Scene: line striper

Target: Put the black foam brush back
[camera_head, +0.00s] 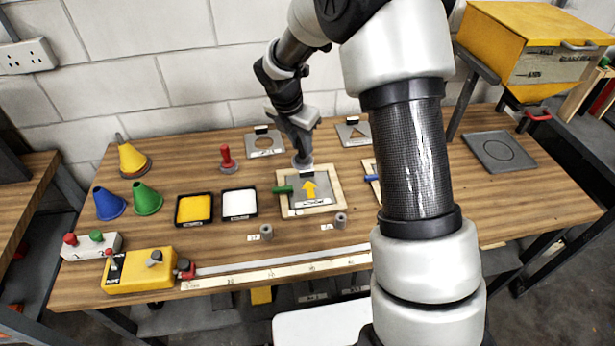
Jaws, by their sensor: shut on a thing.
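My gripper (302,158) points down over the back part of a grey arrow stencil plate (324,203) in a pale wooden frame (284,207). It is shut on a small black thing (307,174) at the plate's back edge. I cannot tell if this is the black foam brush or the plate's own black tab. A yellow arrow shows in the plate. Two small grey cylindrical holders stand in front, one at left (266,232) and one at right (341,220); no brush shows in them.
A yellow tray (194,209) and a white tray (239,204) lie left of the frame. A green handle (283,190) juts from the frame's left side. A red-knobbed stamp (227,158) and stencil plates stand behind. My arm hides the bench's right middle.

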